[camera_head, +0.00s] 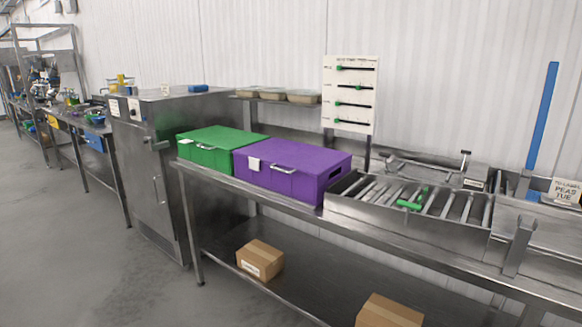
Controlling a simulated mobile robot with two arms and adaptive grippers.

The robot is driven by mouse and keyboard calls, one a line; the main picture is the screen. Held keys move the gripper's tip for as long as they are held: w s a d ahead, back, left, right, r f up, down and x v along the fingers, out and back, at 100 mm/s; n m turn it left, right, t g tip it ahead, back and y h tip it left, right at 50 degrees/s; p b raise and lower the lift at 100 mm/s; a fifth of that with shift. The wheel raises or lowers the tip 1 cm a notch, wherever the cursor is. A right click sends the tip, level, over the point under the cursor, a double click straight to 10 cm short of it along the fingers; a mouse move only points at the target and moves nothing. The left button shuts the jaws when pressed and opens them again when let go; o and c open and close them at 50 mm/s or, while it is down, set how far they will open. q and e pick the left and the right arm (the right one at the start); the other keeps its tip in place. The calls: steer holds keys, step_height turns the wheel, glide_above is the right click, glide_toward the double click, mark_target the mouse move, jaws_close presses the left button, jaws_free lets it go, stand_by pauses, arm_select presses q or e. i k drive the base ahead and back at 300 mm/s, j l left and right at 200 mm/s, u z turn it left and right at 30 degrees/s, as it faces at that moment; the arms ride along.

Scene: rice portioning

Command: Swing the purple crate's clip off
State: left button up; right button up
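The purple crate (312,163) stands closed on the steel bench, left of a metal roller section. A metal bail-like clip (284,169) shows at the upper part of its front face, close to the lid edge. A white tag (254,164) hangs at the left of that face. A dark slot shows on its right end. Whether the clip is latched is too small to tell. Neither of my grippers is in view.
A green crate (214,148) with a similar clip stands directly left of the purple one. The roller tray (408,216) holds a green piece (411,204). A board with green-ended sliders (350,92) stands behind. Cardboard boxes (260,260) sit on the lower shelf. Floor is clear at left front.

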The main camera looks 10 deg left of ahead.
mark_target(253, 162)
steer(key=i+j+z, duration=0.15)
steer(key=j, duration=0.2)
steer(key=i+j+z, duration=0.15)
steer(key=j, duration=0.2)
steer(key=i+j+z, duration=0.2)
steer(key=j, duration=0.2)
steer(key=i+j+z, duration=0.15)
steer(key=j, duration=0.25)
steer(key=j+z, duration=0.15)
steer(key=j, duration=0.25)
